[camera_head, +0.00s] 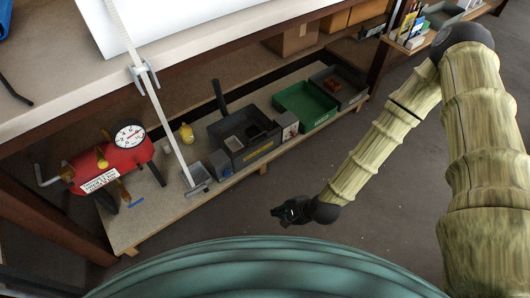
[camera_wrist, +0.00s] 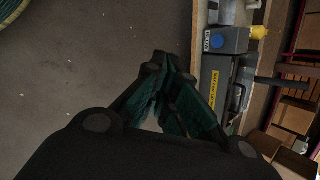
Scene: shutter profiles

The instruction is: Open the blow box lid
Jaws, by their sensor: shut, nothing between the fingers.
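I cannot tell for sure which thing is the blow box lid. A large white panel (camera_head: 190,22) lies on the workbench at the top of the head view, and a long pale rod (camera_head: 165,118) runs from it past the bench edge. My gripper (camera_head: 284,212) is below and in front of the lower shelf, over the floor and apart from everything. In the wrist view my gripper (camera_wrist: 170,70) shows its dark fingers with teal pads drawn together and empty. A dark bin with a yellow label (camera_head: 258,154) is on the shelf; it also shows in the wrist view (camera_wrist: 212,92).
The lower shelf (camera_head: 130,228) holds a red tank with a gauge (camera_head: 108,164), a yellow bottle (camera_head: 186,133), a small grey box with a blue label (camera_head: 220,166) and a green bin (camera_head: 303,104). The bench edge (camera_head: 62,108) overhangs it. The floor (camera_head: 410,215) is clear.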

